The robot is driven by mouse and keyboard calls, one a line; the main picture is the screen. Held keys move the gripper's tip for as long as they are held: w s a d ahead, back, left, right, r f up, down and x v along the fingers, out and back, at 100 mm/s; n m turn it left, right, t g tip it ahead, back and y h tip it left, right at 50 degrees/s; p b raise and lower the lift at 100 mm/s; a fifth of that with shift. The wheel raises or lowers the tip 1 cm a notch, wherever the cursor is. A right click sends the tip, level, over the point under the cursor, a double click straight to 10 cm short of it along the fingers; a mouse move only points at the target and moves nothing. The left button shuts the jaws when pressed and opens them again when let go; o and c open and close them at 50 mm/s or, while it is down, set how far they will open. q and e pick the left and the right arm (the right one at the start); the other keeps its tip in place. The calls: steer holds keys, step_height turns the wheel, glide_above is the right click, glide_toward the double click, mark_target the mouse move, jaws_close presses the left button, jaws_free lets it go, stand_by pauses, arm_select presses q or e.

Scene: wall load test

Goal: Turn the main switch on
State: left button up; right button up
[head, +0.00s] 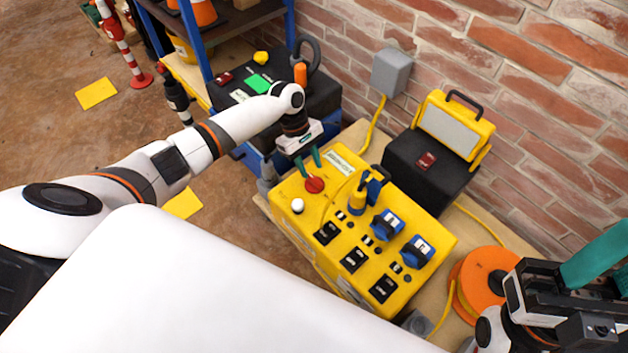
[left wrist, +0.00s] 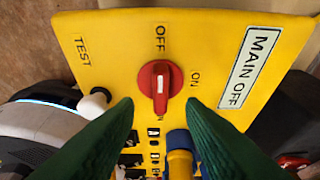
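The main switch is a red rotary knob (head: 315,185) at the far left end of a yellow power box (head: 345,165). In the left wrist view the red knob (left wrist: 160,88) has its grip bar and white mark in line with the OFF label (left wrist: 160,38); the ON label (left wrist: 195,79) is to its right. A plate reads MAIN OFF (left wrist: 249,66). My left gripper (head: 308,163) is open above the knob. Its green fingertips (left wrist: 160,105) are on either side of the knob, apart from it. My right gripper (head: 590,265) is at the lower right, partly cut off; its opening cannot be judged.
A white TEST button (head: 297,205) is close to the knob. Blue sockets (head: 386,223), one with a yellow-blue plug (head: 358,198), and black breakers (head: 354,260) fill the box top.

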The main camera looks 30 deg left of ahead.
mark_target(315, 179)
arm_select(q)
steer(key=b+x, duration=0.1)
steer(key=x, duration=0.3)
steer(key=shift+f+b, duration=0.25)
steer(key=shift+b, duration=0.15)
steer(key=shift+c, duration=0.2)
jaws_close()
